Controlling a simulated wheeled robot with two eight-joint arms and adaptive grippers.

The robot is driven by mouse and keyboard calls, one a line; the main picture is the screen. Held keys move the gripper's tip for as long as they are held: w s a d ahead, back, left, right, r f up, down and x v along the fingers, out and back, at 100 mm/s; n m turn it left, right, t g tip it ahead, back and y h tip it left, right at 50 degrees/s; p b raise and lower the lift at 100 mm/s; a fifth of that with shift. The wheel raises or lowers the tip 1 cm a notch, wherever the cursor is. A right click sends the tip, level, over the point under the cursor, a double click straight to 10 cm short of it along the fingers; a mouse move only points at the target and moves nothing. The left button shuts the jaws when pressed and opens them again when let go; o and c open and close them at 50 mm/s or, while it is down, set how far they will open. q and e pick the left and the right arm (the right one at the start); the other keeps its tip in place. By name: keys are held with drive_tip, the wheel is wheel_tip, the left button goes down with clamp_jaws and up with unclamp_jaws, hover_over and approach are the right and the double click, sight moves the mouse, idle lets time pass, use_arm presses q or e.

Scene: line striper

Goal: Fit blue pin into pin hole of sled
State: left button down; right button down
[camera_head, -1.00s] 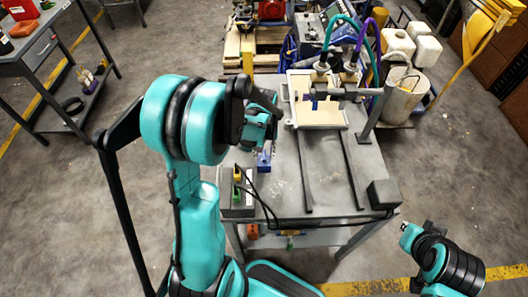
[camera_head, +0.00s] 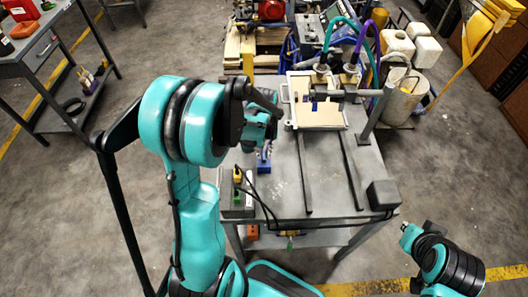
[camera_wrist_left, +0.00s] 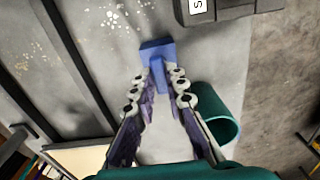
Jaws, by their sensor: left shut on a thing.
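My left gripper (camera_head: 266,146) hangs over the left edge of the grey workbench. It is shut on the blue pin (camera_head: 264,163). In the left wrist view, the blue pin (camera_wrist_left: 157,53) shows a wide block end beyond the fingertips, with a narrow stem between them. The sled appears to be the pale, flat, framed carriage (camera_head: 305,117) on the bench to the right of this gripper, apart from the pin. Its pin hole cannot be made out. My right gripper (camera_head: 406,234) is low at the right, away from the bench; its jaws are too small to read.
Two dark rails (camera_head: 306,178) run along the bench. A control box (camera_head: 237,203) with a cable sits at its front left corner, and a dark block (camera_head: 383,194) at its front right. Nozzles with teal and purple hoses (camera_head: 350,68) stand over the carriage.

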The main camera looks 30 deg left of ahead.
use_arm(q)
drive_tip(key=shift+r, duration=0.3)
use_arm(e)
drive_tip(key=shift+r, duration=0.15)
